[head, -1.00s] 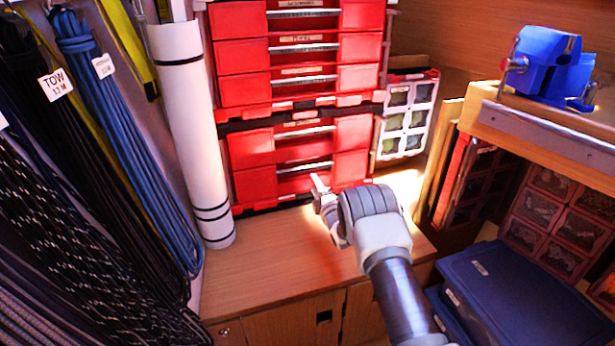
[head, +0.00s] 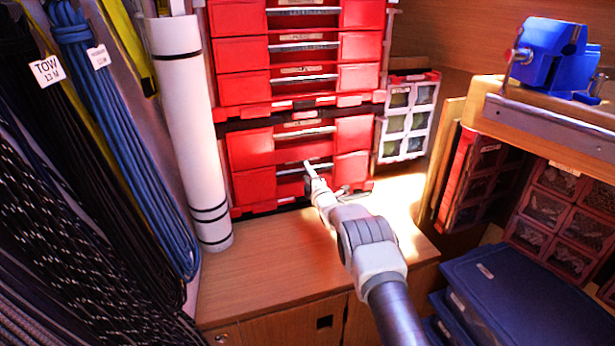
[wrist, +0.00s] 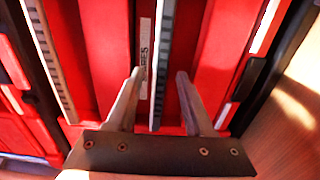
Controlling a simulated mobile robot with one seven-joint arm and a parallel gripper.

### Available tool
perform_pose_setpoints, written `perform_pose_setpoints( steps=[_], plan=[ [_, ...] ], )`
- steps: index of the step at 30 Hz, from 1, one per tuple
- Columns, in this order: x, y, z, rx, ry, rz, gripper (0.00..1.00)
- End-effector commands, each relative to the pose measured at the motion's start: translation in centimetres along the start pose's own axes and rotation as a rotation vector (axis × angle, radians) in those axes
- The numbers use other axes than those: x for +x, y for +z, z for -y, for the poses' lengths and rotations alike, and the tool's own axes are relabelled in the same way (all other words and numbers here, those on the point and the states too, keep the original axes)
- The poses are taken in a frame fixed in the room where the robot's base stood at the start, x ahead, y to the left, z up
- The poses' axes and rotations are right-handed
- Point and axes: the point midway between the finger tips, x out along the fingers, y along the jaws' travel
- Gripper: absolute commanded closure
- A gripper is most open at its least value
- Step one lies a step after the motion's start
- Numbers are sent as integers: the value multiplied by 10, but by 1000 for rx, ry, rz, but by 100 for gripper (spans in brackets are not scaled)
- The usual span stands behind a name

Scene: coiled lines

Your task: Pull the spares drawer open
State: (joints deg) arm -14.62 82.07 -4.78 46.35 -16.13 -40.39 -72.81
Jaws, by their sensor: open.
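The spares drawer (head: 262,185) is the lowest red drawer of the stack, and it looks shut. Its label (wrist: 145,45) reads "RES" in the wrist view, the rest hidden by a finger. Its metal handle bar (head: 321,165) runs across the front and shows in the wrist view (wrist: 165,55) as a ridged strip. My gripper (head: 309,170) is at this handle. In the wrist view my gripper (wrist: 160,75) is open, one finger on each side of the bar, with gaps visible. I cannot tell how far the tips reach past the bar.
The stack stands on a wooden counter (head: 260,275) with clear room in front. A white roll (head: 190,130) stands left, beside hanging ropes (head: 105,130). A clear-fronted organiser (head: 407,120) is right of the stack. A blue vise (head: 550,55) sits on a bench at right.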

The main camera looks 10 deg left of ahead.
Motion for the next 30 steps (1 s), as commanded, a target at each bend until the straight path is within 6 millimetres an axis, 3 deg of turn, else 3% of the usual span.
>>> perform_pose_setpoints(
  steps=[7,16,30],
  plan=[
    [0,0,0,1,0,0,48],
    [0,0,0,1,0,0,100],
    [0,0,0,1,1,0,100]
  ],
)
